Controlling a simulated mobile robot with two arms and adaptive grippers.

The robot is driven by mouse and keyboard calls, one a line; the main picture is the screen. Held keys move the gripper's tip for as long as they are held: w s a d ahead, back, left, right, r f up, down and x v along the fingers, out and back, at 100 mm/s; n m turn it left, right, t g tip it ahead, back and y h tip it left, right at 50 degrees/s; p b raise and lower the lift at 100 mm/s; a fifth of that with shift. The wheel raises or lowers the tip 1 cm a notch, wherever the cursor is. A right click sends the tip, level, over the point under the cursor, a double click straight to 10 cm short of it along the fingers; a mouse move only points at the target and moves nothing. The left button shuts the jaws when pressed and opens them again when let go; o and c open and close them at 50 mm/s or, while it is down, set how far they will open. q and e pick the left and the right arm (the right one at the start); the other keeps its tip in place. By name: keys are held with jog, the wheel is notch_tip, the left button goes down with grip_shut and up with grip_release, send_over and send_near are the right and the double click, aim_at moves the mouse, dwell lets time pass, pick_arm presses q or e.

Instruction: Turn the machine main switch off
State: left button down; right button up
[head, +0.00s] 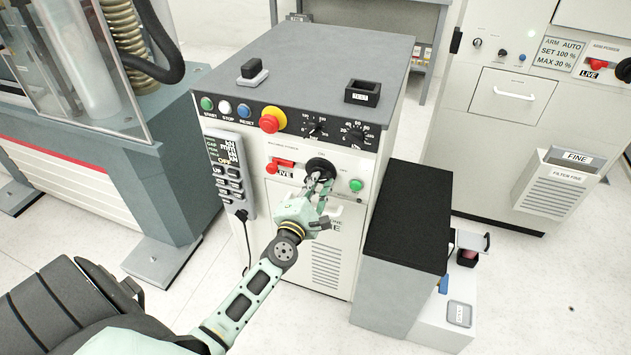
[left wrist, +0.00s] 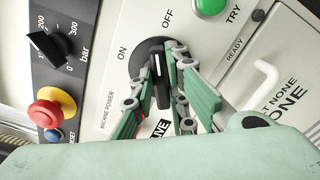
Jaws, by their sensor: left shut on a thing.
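The machine main switch (head: 321,165) is a round black rotary knob on the white front panel of the grey-topped control cabinet. In the left wrist view its dark handle (left wrist: 160,88) sits between my fingers. A white line on the handle points up in that view, closer to the OFF lettering (left wrist: 167,19) than to the ON lettering (left wrist: 122,53); its exact stop is hard to tell. My left gripper (head: 321,184) is shut on the handle, with one finger on each side; it also shows in the wrist view (left wrist: 160,97). My right gripper is out of view.
A keypad pendant (head: 229,176) hangs at the left. A black-topped box (head: 409,216) stands close on the right.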

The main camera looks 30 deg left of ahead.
pick_arm(q)
jog(key=m+p, duration=0.1)
jog(key=m, duration=0.2)
jog(key=shift+f+m, duration=0.1)
jog(key=shift+m, duration=0.2)
jog(key=shift+f+m, duration=0.15)
jog(key=shift+m, duration=0.95)
jog(key=shift+m+p, duration=0.3)
jog(key=c, duration=1.7)
grip_release()
jog(key=shift+s+d, duration=0.1)
jog(key=v, duration=1.1)
jog(key=shift+s, duration=0.4)
jog(key=shift+f, duration=0.1)
